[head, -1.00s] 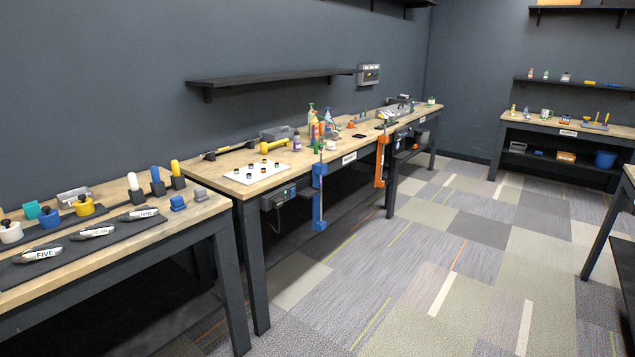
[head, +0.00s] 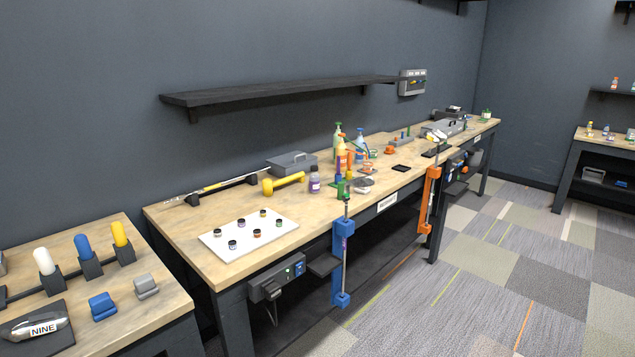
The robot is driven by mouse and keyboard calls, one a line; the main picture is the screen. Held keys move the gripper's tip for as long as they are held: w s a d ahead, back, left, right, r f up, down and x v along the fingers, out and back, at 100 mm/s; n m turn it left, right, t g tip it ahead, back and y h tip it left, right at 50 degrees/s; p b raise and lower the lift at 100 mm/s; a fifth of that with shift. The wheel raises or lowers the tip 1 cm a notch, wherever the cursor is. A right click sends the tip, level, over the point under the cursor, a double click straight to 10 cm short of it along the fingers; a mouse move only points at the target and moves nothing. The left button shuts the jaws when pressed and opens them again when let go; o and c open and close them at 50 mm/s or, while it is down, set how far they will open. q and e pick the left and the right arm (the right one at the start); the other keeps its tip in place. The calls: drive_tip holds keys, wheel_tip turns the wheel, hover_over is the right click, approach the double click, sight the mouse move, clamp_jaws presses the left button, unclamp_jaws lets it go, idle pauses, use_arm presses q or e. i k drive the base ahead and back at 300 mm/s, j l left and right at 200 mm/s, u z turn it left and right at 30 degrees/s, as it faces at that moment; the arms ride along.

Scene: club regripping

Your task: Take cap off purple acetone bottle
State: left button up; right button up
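A small purple bottle with a dark cap (head: 315,181) stands upright on the middle workbench (head: 190,239), right of the yellow mallet. The cap is on it. It is too small to read a label, so I cannot tell for sure that it is the acetone bottle. Spray bottles and an orange bottle stand just behind and right of it. Neither of my grippers is in view.
A white board with several small dark-capped jars (head: 249,235) lies left of the bottle. A yellow mallet (head: 283,183) and a grey toolbox (head: 292,163) are near it. A blue clamp (head: 342,262) juts from the bench's front edge. The carpeted floor in front is clear.

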sight(315, 177)
drive_tip(key=i+u, duration=0.1)
drive_tip(key=u, duration=0.4)
drive_tip(key=i+l+u, duration=0.15)
drive_tip(key=l+u, duration=0.8)
drive_tip(key=l, duration=0.3)
